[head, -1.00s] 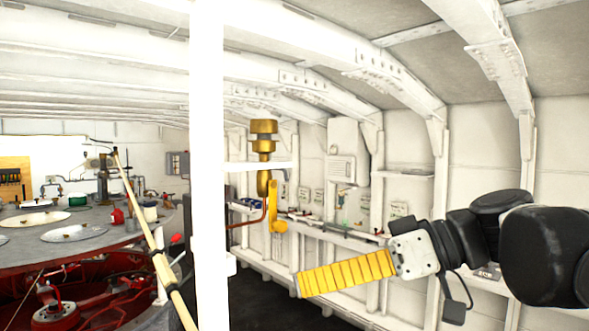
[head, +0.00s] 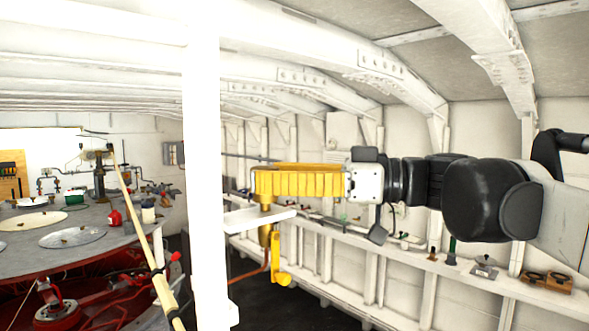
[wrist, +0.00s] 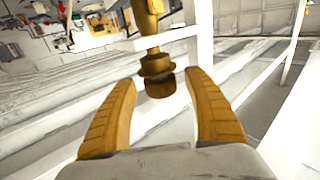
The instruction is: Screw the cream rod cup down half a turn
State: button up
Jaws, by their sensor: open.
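A brass-coloured stepped cup (wrist: 157,78) shows in the wrist view on a rod that runs through a white bracket. It looks brass rather than cream, and I see no clearly cream cup. My gripper (wrist: 160,79) is open, with one yellow ribbed finger to each side of the cup, and I see no contact. In the head view my gripper (head: 255,181) lies level above the white bracket (head: 258,218) and hides the cup. The brass fitting (head: 265,238) below the bracket is still visible.
A white post (head: 204,170) stands just left of my gripper. A round grey table (head: 95,222) with lids and small items is at the left, with a pale pole (head: 150,245) in front. A wall shelf (head: 430,262) with small objects runs behind my arm.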

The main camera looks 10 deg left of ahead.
jog(key=shift+a, duration=0.65)
jog(key=c, duration=1.2)
jog(key=shift+m+t, duration=0.4)
jog(key=shift+t, duration=0.3)
jog(key=m+t+h, duration=0.1)
jog(key=m+t, duration=0.1)
jog(key=t, duration=0.1)
jog(key=m+t+h, duration=0.1)
jog(key=m+t, duration=0.1)
jog(key=t, duration=0.1)
jog(key=shift+s+p, duration=0.1)
jog(key=shift+p, duration=0.2)
jog(key=m+t+h, duration=0.3)
jog(key=t, duration=0.1)
jog(key=shift+m, duration=0.3)
jog(key=shift+m+t+h, duration=1.2)
jog(key=shift+t+h, duration=0.1)
jog(key=shift+h, duration=0.4)
jog(key=shift+w+h, duration=0.2)
jog(key=shift+h, duration=0.1)
